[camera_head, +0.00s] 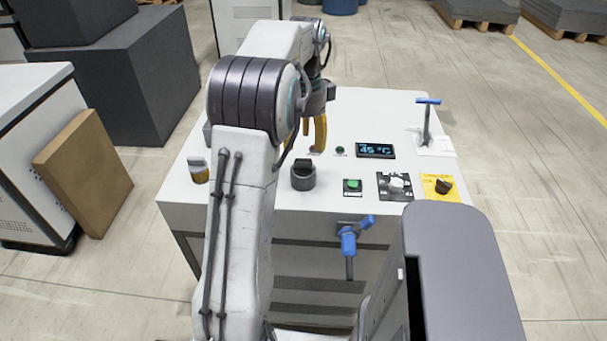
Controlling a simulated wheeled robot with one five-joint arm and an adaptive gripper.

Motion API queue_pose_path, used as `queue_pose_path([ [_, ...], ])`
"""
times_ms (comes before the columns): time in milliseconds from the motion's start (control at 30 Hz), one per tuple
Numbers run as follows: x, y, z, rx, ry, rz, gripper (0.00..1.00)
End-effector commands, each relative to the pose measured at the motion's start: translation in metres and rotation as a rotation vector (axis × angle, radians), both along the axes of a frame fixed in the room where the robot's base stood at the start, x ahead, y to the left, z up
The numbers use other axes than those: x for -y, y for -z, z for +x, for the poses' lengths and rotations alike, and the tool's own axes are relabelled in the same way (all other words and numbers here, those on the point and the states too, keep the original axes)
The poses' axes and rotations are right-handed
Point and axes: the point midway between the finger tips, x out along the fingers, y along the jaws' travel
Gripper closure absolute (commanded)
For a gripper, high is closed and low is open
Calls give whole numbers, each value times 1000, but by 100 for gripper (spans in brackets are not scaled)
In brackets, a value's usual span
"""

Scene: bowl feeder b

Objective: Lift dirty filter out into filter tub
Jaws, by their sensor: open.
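My gripper (307,143) is over the back middle of the white machine top (370,112), largely hidden behind my own arm. A curved yellow finger shows pointing down, with a bit of the other at the arm's edge; they look apart. I cannot make out the dirty filter or the filter tub for sure. A dark round cup-like part (303,178) stands on the top in front of my gripper. A small jar-like part with an amber base and grey top (198,170) sits at the left edge. I cannot tell whether either belongs to the filter.
A display reading about 45 °C (375,150), a green button (352,186), a white knob (397,183) and a black knob on yellow (443,185) line the right side. A blue-handled lever (427,120) stands at right. A blue valve (349,240) juts from the front.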

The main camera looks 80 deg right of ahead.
Motion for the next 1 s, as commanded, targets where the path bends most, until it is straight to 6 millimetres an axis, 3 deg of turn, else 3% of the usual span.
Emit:
queue_pose_path([
  [600, -4, 60, 3, 0, 2, 3, 47],
  [1000, -4, 69, 3, 0, 2, 1, 47],
])
